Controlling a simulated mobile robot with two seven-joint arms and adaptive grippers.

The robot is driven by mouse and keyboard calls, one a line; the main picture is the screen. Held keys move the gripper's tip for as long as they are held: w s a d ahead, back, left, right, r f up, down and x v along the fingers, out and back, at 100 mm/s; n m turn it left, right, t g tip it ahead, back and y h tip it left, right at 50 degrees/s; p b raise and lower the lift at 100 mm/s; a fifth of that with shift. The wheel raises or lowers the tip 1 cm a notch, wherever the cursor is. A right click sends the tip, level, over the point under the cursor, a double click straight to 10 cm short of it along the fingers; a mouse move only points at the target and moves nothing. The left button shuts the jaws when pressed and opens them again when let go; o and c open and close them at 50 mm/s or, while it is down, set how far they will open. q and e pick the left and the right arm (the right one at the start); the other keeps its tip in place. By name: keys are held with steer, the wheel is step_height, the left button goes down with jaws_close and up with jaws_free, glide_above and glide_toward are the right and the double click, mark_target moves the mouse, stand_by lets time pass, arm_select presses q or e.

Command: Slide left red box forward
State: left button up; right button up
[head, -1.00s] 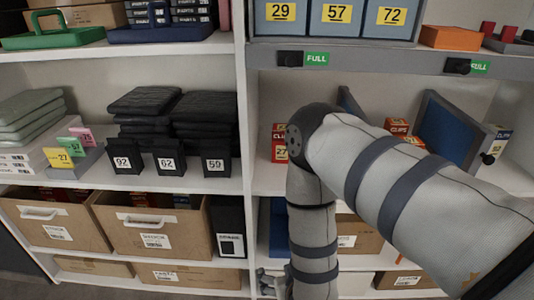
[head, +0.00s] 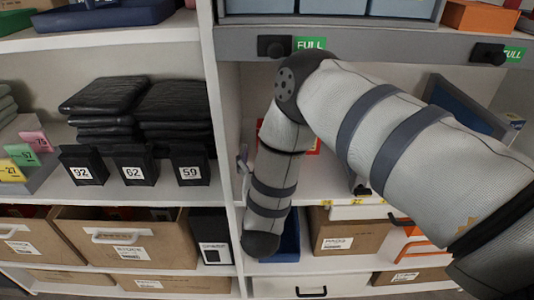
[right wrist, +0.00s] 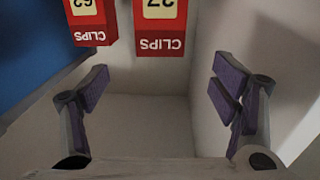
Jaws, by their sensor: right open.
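Two red boxes marked CLIPS show upside down in the right wrist view: the 27 box (right wrist: 161,27) and the 62 box (right wrist: 92,22). Turned upright, the 27 box is the left one, beside the pale side wall. My left gripper is not in view.
The compartment has a pale side wall (right wrist: 218,40) and a blue panel (right wrist: 35,50) on either side. A grey shelf edge (head: 380,52) with black knobs runs above it. Cartons (head: 344,235) stand below.

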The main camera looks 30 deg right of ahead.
steer(key=shift+w+d, duration=0.1)
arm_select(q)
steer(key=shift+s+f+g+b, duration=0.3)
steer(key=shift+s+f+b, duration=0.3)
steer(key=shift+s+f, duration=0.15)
arm_select(e)
steer(key=x, duration=1.2)
steer(key=c, duration=1.4)
steer(key=shift+f, duration=0.1)
